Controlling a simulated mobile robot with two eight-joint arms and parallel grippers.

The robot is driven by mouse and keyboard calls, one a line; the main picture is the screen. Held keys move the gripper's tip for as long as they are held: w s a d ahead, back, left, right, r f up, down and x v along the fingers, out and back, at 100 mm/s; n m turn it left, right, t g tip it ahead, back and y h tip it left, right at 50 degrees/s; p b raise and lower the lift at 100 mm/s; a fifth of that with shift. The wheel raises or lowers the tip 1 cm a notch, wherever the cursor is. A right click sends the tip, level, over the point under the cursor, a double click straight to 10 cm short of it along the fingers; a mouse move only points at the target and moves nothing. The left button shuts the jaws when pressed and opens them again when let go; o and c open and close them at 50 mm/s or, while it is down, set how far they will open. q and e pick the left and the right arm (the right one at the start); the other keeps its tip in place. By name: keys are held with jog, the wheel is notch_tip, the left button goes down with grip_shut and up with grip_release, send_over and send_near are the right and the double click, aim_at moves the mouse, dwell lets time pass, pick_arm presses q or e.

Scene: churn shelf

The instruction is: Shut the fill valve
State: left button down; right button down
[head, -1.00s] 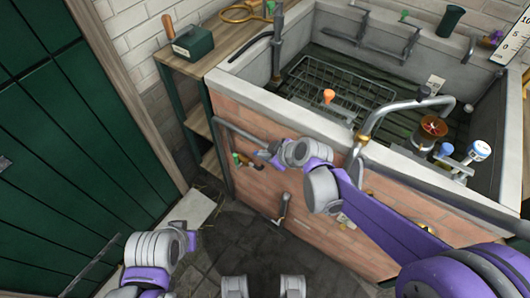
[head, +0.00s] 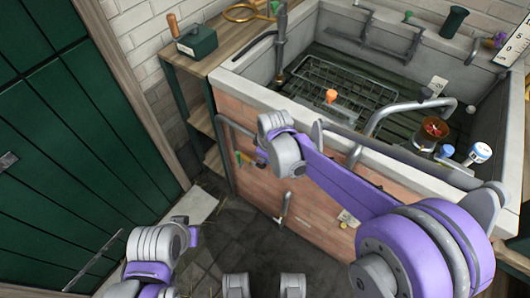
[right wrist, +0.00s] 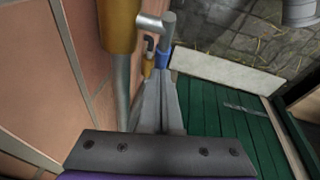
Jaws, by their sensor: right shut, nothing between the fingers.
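In the right wrist view a brass valve body (right wrist: 118,25) sits on this pipe (right wrist: 122,95), close to the brick wall. A small grey lever (right wrist: 153,22) reaches sideways from it, and a blue-sleeved grey rod (right wrist: 163,58) is beside it. My right gripper (right wrist: 158,108) is shut and empty, its tips just short of the lever and rod; contact cannot be told. In the head view its wrist hides most of it.
A green door (head: 70,150) stands left, and a wooden shelf (head: 200,112) left of the trough. The dark floor (head: 235,235) below is clear.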

jog(key=shift+a+f+g+h+b, duration=0.1)
jog(key=shift+f+g+h+b, duration=0.25)
jog(key=shift+f+g+h, duration=0.7)
jog(key=shift+f+g+h+b, duration=0.55)
jog(key=shift+g+h, duration=0.1)
jog(key=shift+h, duration=0.6)
jog(key=shift+s+d+f+h, duration=0.1)
jog(key=shift+d+f+h, duration=0.05)
jog(key=shift+d+h, duration=0.15)
pick_arm(q)
jog(key=shift+f+b, duration=0.7)
jog(key=shift+f, duration=1.15)
pick_arm(e)
jog(key=shift+s+d+f, duration=0.25)
jog(key=shift+d+f, duration=0.1)
jog(key=shift+f, duration=0.15)
jog(key=shift+s+d+f, duration=0.25)
jog(key=shift+d+f, duration=0.05)
jog(key=shift+f, duration=0.2)
jog(key=shift+s+d, duration=0.1)
